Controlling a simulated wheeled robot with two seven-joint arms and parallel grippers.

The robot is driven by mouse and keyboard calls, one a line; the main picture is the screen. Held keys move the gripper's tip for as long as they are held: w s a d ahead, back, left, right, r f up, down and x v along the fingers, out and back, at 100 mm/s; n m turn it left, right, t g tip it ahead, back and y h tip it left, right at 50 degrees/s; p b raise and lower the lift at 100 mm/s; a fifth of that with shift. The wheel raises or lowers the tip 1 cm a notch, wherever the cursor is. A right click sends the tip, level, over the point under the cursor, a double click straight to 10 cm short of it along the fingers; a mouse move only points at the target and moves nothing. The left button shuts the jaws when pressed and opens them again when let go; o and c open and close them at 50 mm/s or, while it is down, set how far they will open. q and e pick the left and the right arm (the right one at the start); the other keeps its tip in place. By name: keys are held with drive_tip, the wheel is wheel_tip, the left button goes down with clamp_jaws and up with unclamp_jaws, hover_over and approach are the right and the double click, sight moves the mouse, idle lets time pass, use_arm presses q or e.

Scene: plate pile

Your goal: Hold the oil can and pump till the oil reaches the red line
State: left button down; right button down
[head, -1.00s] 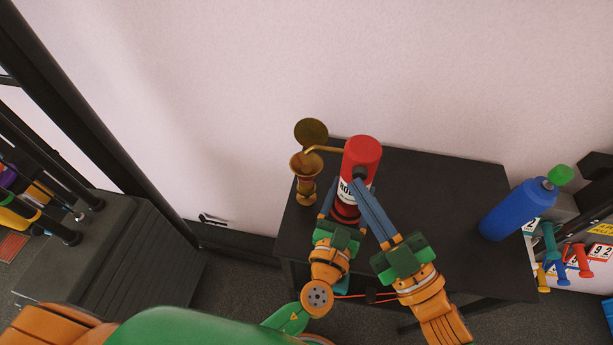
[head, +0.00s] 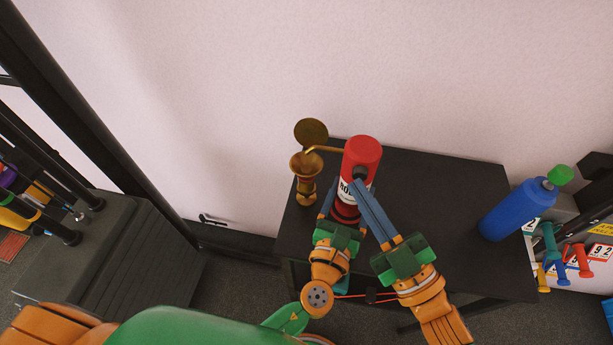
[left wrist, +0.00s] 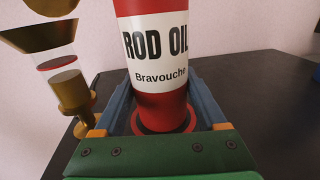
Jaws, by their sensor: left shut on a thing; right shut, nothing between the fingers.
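The oil can (head: 361,155) is red with a white label and stands upright on the black table. In the left wrist view the can (left wrist: 160,60) reads "ROD OIL" and sits between the blue fingers. My left gripper (head: 343,213) is shut on its lower body. A brass oiler cup (head: 305,170) with its round lid open stands left of the can, with the thin brass spout over its mouth. The left wrist view shows its window (left wrist: 60,72), with golden oil below the red line. My right gripper (head: 357,184) is shut and empty, its tips in front of the can near its dark lever.
A blue bottle with a green cap (head: 518,209) stands at the table's right side. The black table (head: 440,200) is clear between it and the can. Small coloured dumbbells (head: 570,258) are at the far right, and a dark bench (head: 110,250) is at the left.

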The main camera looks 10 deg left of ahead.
drive_tip(key=s, duration=0.6)
idle(2.7)
drive_tip(key=w, duration=0.6)
idle(0.5)
drive_tip(key=shift+w, duration=0.15)
idle(1.7)
drive_tip(key=shift+w, duration=0.35)
drive_tip(key=s, duration=0.7)
idle(0.4)
